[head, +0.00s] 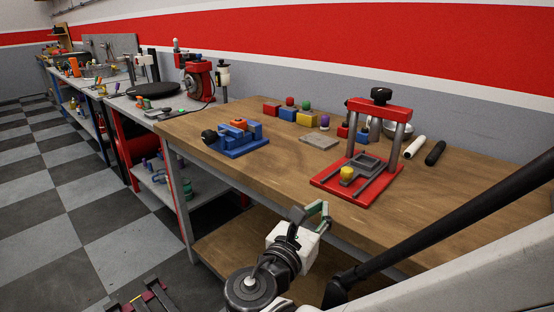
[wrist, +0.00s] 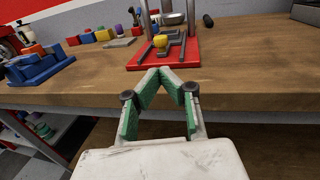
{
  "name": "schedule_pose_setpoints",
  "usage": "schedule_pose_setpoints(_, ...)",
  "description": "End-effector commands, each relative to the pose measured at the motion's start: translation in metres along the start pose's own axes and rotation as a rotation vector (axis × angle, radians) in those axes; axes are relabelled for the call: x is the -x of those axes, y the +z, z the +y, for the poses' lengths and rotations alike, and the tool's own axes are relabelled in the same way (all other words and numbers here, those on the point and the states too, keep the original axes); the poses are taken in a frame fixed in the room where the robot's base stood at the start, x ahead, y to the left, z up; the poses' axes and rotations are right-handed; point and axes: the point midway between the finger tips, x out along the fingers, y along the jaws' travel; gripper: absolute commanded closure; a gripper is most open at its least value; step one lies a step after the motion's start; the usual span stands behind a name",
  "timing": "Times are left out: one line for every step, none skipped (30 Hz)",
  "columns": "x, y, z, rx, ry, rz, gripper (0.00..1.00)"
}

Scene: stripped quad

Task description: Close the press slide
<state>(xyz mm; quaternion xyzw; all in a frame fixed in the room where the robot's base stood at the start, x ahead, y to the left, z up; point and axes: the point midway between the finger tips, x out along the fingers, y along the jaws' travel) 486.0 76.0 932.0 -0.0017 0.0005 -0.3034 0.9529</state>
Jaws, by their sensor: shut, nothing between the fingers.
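The press (head: 378,107) stands on the wooden bench with a red base, two grey posts, a red crossbar and a black top knob. Its grey slide (head: 368,160) lies on the base between two rails, in front of the posts. A yellow knob (head: 347,173) is at the slide's front end; it also shows in the wrist view (wrist: 160,41). My gripper (head: 318,208), with green finger pads, is in front of the bench's front edge, apart from the press. In the wrist view its fingertips (wrist: 172,76) meet with nothing between them, below the red base (wrist: 185,55).
A blue vise (head: 240,143) stands left on the bench. A grey plate (head: 320,142), coloured blocks (head: 288,113), a metal bowl (head: 390,128) and two handles (head: 424,150) lie around the press. The bench top (head: 285,180) before the press is clear.

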Motion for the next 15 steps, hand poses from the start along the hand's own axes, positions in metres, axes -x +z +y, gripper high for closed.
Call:
schedule_pose_setpoints(-0.003,-0.001,0.000,0.000,-0.001,0.000,1.00)
schedule_pose_setpoints(-0.006,-0.001,0.000,0.000,-0.001,0.000,1.00)
schedule_pose_setpoints(-0.010,-0.001,-0.001,-0.001,-0.002,0.000,1.00)
schedule_pose_setpoints(-0.013,-0.001,-0.001,-0.001,-0.002,0.000,1.00)
schedule_pose_setpoints(-0.016,-0.001,0.000,-0.002,-0.001,0.000,1.00)
schedule_pose_setpoints(-0.022,-0.001,-0.001,-0.002,-0.003,0.000,1.00)
schedule_pose_setpoints(-0.026,-0.001,-0.001,-0.002,-0.002,0.000,1.00)
schedule_pose_setpoints(-0.030,-0.001,0.000,-0.002,-0.002,0.000,1.00)
schedule_pose_setpoints(-0.036,-0.001,-0.001,-0.002,-0.003,0.000,1.00)
schedule_pose_setpoints(-0.040,-0.001,0.000,-0.003,-0.001,0.000,1.00)
schedule_pose_setpoints(-0.044,-0.001,-0.001,-0.003,-0.002,0.000,1.00)
schedule_pose_setpoints(-0.050,-0.001,-0.001,-0.003,-0.002,0.000,1.00)
schedule_pose_setpoints(-0.054,-0.001,0.000,-0.003,-0.001,0.000,1.00)
schedule_pose_setpoints(-0.059,-0.001,0.000,-0.003,-0.002,0.000,1.00)
schedule_pose_setpoints(-0.065,-0.002,0.000,-0.003,-0.001,0.000,1.00)
